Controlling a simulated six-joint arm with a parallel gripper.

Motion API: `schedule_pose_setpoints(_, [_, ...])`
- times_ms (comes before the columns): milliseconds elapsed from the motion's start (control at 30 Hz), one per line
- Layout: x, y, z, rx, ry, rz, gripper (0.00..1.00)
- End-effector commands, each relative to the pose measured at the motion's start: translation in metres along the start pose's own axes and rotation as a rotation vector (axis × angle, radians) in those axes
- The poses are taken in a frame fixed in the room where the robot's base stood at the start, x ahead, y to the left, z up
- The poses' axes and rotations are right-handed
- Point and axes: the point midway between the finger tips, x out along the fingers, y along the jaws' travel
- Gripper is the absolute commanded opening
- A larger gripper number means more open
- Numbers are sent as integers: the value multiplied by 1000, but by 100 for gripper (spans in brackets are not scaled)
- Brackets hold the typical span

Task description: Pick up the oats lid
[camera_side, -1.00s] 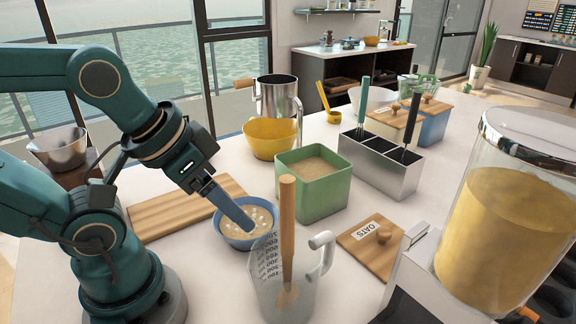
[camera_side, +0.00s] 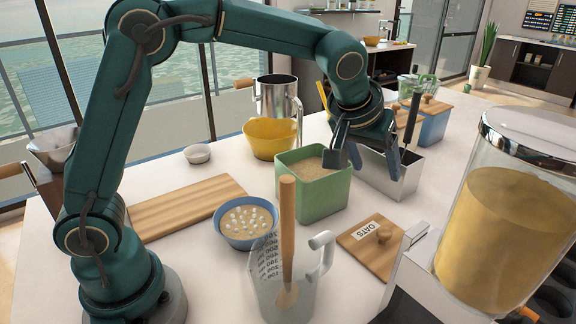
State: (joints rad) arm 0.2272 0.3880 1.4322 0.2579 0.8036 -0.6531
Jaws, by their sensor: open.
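The oats lid (camera_side: 362,254) is a flat square wooden board with a round knob (camera_side: 383,233) and a label reading OATS. It lies on the white counter, right of the measuring jug. My gripper (camera_side: 366,168) is open and empty, with its fingers pointing down. It is above and behind the lid, over the right side of the green square box (camera_side: 316,203) and near the metal utensil holder. The green box has no lid on it and holds pale oats.
A clear measuring jug (camera_side: 268,292) with a wooden-handled tool stands left of the lid. A large dispenser (camera_side: 492,235) stands on its right. A blue bowl (camera_side: 247,241), a yellow bowl (camera_side: 270,150), a wooden board (camera_side: 180,211) and the utensil holder (camera_side: 402,181) also stand nearby.

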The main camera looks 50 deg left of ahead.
Motion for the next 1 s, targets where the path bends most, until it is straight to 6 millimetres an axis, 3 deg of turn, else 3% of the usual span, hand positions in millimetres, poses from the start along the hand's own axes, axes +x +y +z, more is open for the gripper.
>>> schedule_pose_setpoints(100, [37,16,13,38,-45,-16,70])
schedule_pose_setpoints(300, [72,26,41,93,-118,-40,70])
schedule_pose_setpoints(433, [82,26,51,107,-141,-48,70])
schedule_pose_setpoints(800, [121,25,56,108,-139,-46,70])
schedule_pose_setpoints(1000, [129,24,57,108,-139,-46,70])
